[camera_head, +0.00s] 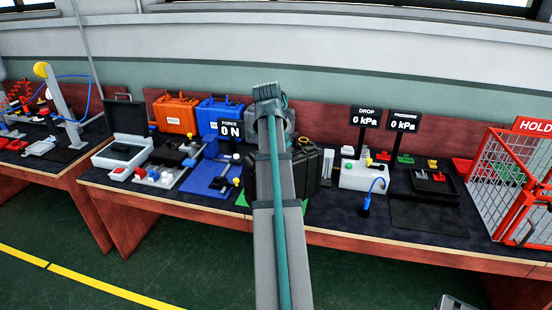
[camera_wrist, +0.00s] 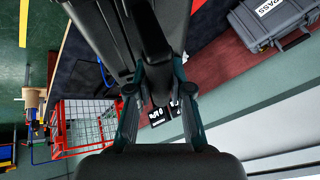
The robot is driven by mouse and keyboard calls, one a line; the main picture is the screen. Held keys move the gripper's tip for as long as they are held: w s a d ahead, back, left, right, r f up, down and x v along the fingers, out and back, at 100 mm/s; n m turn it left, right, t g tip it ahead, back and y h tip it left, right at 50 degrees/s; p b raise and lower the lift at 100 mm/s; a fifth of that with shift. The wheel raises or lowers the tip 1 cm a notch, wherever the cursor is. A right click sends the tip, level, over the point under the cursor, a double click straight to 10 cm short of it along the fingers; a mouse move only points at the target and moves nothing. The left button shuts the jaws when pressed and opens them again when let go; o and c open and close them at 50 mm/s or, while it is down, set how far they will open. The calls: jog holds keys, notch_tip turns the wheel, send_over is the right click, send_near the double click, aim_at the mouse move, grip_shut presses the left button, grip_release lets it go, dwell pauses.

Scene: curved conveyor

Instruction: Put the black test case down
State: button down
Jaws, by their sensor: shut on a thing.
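The black test case (camera_head: 308,172) is upright over the middle of the bench, partly hidden behind my arm in the head view. In the wrist view the case (camera_wrist: 125,30) fills the top middle, with my gripper (camera_wrist: 157,82) shut on its handle. Green patches (camera_head: 241,200) show at the bench surface beside the case's lower edge. I cannot tell whether its base touches the bench. My fingers are hidden behind the arm in the head view.
The bench (camera_head: 335,222) holds an orange case (camera_head: 176,114), a blue case (camera_head: 220,116) and a blue force fixture (camera_head: 210,176) to the left. A pressure fixture (camera_head: 362,176) and a red HOLD cage (camera_head: 510,185) stand to the right. A grey case marked PASS (camera_wrist: 270,20) shows in the wrist view.

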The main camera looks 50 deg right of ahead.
jog(key=w+d, duration=0.1)
jog(key=w+d+f+p, duration=0.1)
jog(key=w+d+f, duration=0.1)
jog(key=w+d, duration=0.1)
jog(key=shift+w+p, duration=0.1)
jog(key=shift+p, duration=0.2)
jog(key=w+d+f+p, duration=0.2)
jog(key=w+d+f, duration=0.1)
jog(key=f, duration=0.6)
jog(key=shift+w+a+f, duration=0.1)
jog(key=shift+f, duration=0.1)
jog(key=c, duration=1.1)
grip_release()
jog(key=shift+o, duration=0.2)
jog(key=shift+r, duration=0.1)
jog(key=b+v, duration=0.2)
jog(key=v, duration=1)
